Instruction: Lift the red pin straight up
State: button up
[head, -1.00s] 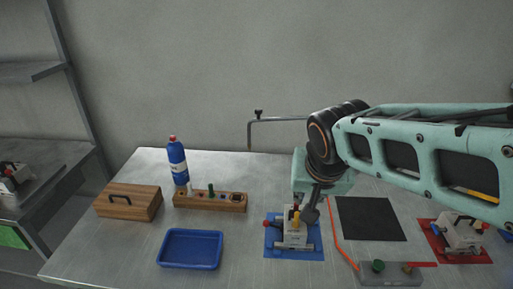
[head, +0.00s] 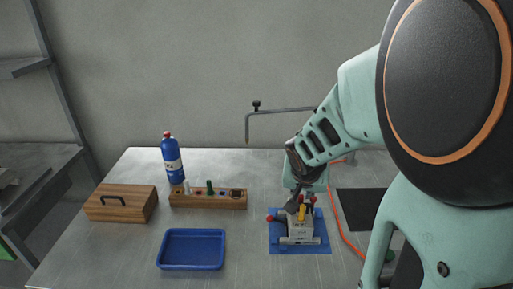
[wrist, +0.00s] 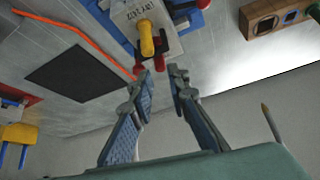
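A pale mould block (head: 299,232) stands on a blue mat (head: 282,244) in the head view, with a yellow knob (head: 302,213) and small red pins on top. One red pin (head: 312,199) is at the back of the block, close to my gripper (head: 292,205). In the wrist view the block (wrist: 137,15) is at the top, with its yellow knob (wrist: 146,38). A red pin (wrist: 159,62) shows in the gap between my fingertips (wrist: 161,72), with another red tip beside the left finger. My fingers are apart; contact with a pin cannot be made out.
A blue tray (head: 191,265), wooden box (head: 122,216), wooden rack (head: 222,204) and blue bottle (head: 173,160) stand to the left. A black pad (head: 365,205) and orange cable (head: 345,236) lie right of the block. A bent metal rod (head: 278,111) rises behind.

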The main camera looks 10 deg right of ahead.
aim_at(301, 196)
jog(key=shift+x, duration=2.75)
grip_shut()
